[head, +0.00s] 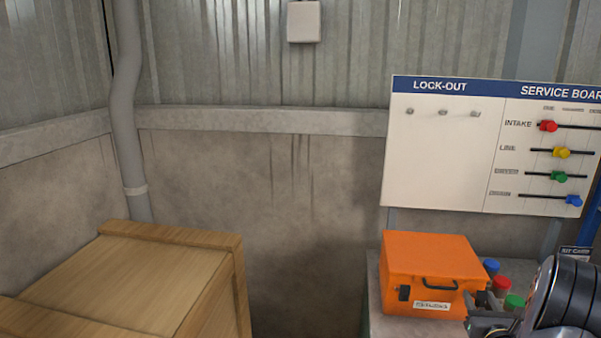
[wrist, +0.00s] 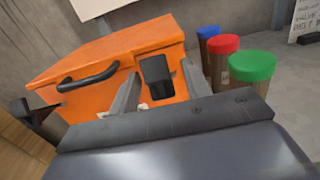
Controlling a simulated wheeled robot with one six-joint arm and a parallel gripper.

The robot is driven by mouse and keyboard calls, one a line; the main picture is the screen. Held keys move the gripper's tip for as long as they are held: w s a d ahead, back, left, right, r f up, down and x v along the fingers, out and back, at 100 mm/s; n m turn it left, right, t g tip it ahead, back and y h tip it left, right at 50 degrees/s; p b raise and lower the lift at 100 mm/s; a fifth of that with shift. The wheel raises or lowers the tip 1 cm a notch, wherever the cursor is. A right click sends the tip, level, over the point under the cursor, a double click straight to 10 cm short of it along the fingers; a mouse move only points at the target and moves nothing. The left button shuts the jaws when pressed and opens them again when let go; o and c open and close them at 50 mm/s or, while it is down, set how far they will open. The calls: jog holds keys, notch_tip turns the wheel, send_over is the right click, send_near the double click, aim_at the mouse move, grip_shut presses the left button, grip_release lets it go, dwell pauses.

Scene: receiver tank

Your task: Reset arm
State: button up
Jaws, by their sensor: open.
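My gripper (wrist: 159,72) is open in the wrist view, its two grey fingers pointing toward the front of an orange box (wrist: 125,48). A black latch (wrist: 155,77) on the box shows between the fingers, with nothing seen held. I cannot tell whether the fingers touch the box. In the head view, the orange box (head: 432,262) stands closed on a grey bench at the lower right. My dark arm fills the bottom right corner there and hides part of the bench.
Jars with blue (wrist: 208,32), red (wrist: 224,43) and green (wrist: 253,66) lids stand right of the box. A wooden crate (head: 130,285) is at lower left. A service board (head: 440,150) with coloured sliders hangs above the bench. Bare wall lies between crate and bench.

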jog(key=s+f+t+h+b, duration=0.1)
jog(key=s+b, duration=0.8)
jog(key=b, duration=0.4)
jog(key=shift+a+f+t, duration=0.25)
jog(key=shift+a+t, duration=0.05)
jog(key=shift+t, duration=0.1)
jog(key=shift+s+d+b, duration=0.1)
jog(key=shift+b, duration=0.3)
jog(key=t+b, duration=0.1)
jog(key=b, duration=0.3)
jog(key=t+h+b, duration=0.1)
jog(key=b, duration=0.3)
jog(key=shift+d+f, duration=0.3)
jog(key=shift+d, duration=0.05)
jog(key=shift+r+t+b, duration=0.25)
jog(key=shift+t+b, duration=0.25)
jog(key=shift+b, duration=0.75)
